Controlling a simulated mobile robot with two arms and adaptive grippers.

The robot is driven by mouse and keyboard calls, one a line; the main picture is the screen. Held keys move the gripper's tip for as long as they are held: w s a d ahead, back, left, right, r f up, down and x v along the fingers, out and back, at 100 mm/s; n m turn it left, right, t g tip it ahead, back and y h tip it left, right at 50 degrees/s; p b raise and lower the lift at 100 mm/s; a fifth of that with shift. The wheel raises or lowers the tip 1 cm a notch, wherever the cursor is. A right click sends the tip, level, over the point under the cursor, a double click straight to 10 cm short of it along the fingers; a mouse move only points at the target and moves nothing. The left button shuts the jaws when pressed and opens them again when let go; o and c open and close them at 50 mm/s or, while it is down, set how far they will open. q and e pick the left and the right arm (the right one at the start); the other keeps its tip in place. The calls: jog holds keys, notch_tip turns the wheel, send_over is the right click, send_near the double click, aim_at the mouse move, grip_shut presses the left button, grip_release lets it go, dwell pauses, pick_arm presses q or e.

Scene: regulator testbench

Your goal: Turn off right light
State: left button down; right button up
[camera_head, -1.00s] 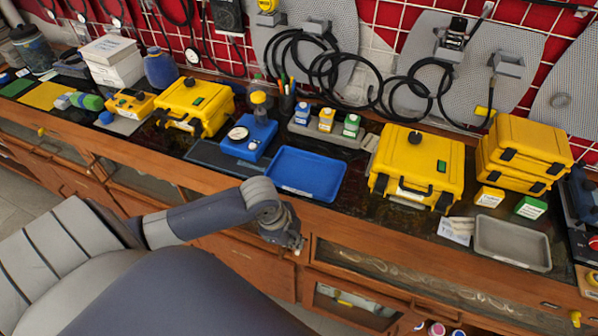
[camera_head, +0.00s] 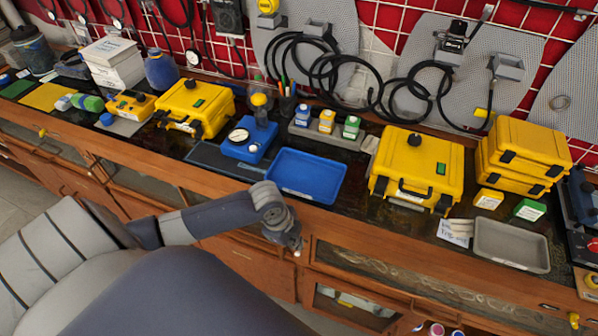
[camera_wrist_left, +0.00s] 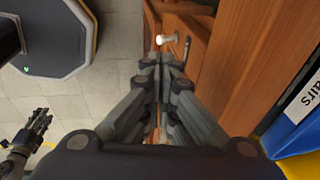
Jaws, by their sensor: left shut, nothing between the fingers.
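The right yellow case (camera_head: 390,170) stands on the bench right of centre in the head view. It has a black knob (camera_head: 415,136) and a small green rectangular light or switch (camera_head: 441,168) on top. I cannot tell whether it is lit. A similar left yellow case (camera_head: 216,97) also bears a green rectangle (camera_head: 198,103). My left gripper (camera_head: 297,248) is in front of the bench's front edge, below the blue tray and well left of the right case. In the left wrist view its fingers (camera_wrist_left: 161,66) are together and empty. My right gripper (camera_wrist_left: 40,120) shows small there, its jaw state unclear.
A blue tray (camera_head: 283,192) lies between the cases near the bench edge. A blue gauge unit (camera_head: 240,152) and several small bottles stand behind. Right of the case are a grey tray (camera_head: 483,255) and stacked yellow cases (camera_head: 520,180). Wooden drawers face my left gripper.

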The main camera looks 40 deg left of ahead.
aim_at(299, 252)
pick_arm(q)
jog(key=p+x, duration=0.1)
jog(key=x, duration=0.7)
jog(key=shift+f, duration=0.2)
pick_arm(e)
jog(key=shift+d+r, duration=0.25)
jog(key=shift+r, duration=0.3)
jog(key=shift+f, duration=0.1)
